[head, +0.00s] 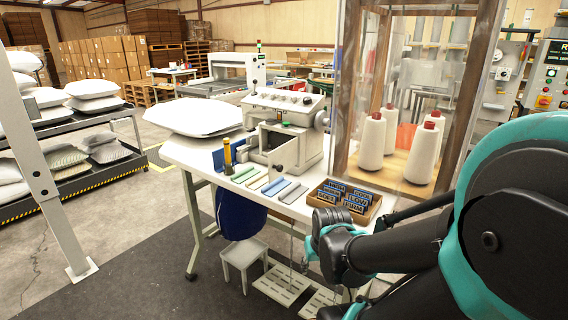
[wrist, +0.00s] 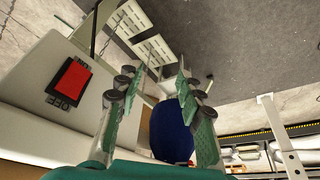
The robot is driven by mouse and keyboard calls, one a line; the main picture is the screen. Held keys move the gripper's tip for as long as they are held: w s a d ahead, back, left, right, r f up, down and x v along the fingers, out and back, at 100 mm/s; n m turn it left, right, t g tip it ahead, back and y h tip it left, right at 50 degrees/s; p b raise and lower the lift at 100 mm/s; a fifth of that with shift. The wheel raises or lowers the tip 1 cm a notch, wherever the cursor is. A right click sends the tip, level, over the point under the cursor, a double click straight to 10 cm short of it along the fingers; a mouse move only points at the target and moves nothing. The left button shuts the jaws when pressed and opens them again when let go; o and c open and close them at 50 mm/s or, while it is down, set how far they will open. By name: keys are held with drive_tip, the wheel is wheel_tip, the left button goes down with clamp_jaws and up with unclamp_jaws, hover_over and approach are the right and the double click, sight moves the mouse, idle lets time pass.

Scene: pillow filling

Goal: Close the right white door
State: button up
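The white sewing machine (head: 287,125) stands on the white table. A small white door-like panel (head: 287,153) with a dark knob seems to stand open at its front, beside a dark opening. I cannot tell whether this is the right white door. My gripper (wrist: 163,76) is open and empty in the wrist view, with its two green-padded fingers apart. In the head view my wrist is low by the table's front right edge, well apart from the panel, and the fingers are mostly hidden. No door shows in the wrist view.
A wooden tray of labelled blocks (head: 368,204) lies near my arm. A clear wood-framed cabinet with thread cones (head: 372,142) stands at the right. A red switch (wrist: 73,80), a blue bag (wrist: 172,132) and foot pedals (wrist: 152,47) are near my gripper.

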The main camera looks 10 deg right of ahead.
drive_tip(key=shift+w+r+m, duration=0.25)
drive_tip(key=shift+m, duration=0.05)
drive_tip(key=shift+c, duration=1)
drive_tip(key=w+r+m+y, duration=0.1)
drive_tip(key=w+r+m, duration=0.1)
drive_tip(key=r+m, duration=0.1)
drive_tip(key=w+r+m+y, duration=0.1)
drive_tip(key=w+r+m, duration=0.2)
drive_tip(key=m, duration=0.1)
drive_tip(key=shift+w, duration=0.1)
clamp_jaws()
drive_tip(key=w+d+r+m+y, duration=0.2)
drive_tip(key=w+r+m, duration=0.1)
drive_tip(key=r+m, duration=0.35)
drive_tip(key=w+d+r+m+t+y, duration=0.1)
drive_tip(key=w+r+m, duration=0.3)
drive_tip(key=r+m, duration=0.3)
drive_tip(key=w+d+r+m+y, duration=0.25)
drive_tip(key=r+m, duration=0.25)
drive_tip(key=r, duration=0.4)
drive_tip(key=w+a+r+x, duration=0.1)
drive_tip(key=w+r+x, duration=0.1)
drive_tip(key=x, duration=1.1)
drive_tip(key=shift+w+h, duration=0.15)
drive_tip(key=shift+h, duration=0.2)
